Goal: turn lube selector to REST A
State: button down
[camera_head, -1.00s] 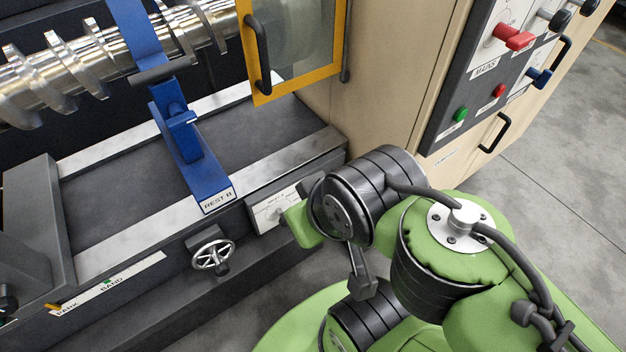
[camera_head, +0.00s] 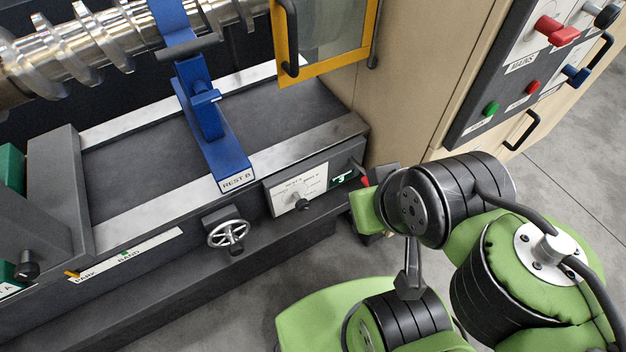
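The lube selector looks to be the small dark knob (camera_head: 301,203) on a white label plate (camera_head: 285,195) on the machine's front, right of the handwheel. The plate carries small lettering that seems to read REST A and REST B; which mark the knob points at is too small to tell. My green and black arm is at the lower right, its nearest green part a little right of the plate and apart from it. No gripper fingers can be made out; my arm seems to hide them.
A spoked handwheel (camera_head: 228,233) sits left of the plate, below the blue REST B support (camera_head: 208,120). A red-tipped lever (camera_head: 364,181) stands at the plate's right, close to my arm. The control cabinet (camera_head: 405,90) rises behind. Grey floor (camera_head: 285,275) is open below.

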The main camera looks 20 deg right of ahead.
aim_at(301, 205)
jog(key=k+j+u, duration=0.2)
jog(key=j, duration=0.4)
jog(key=j+u, duration=0.25)
jog(key=j, duration=0.35)
jog(key=i, duration=0.05)
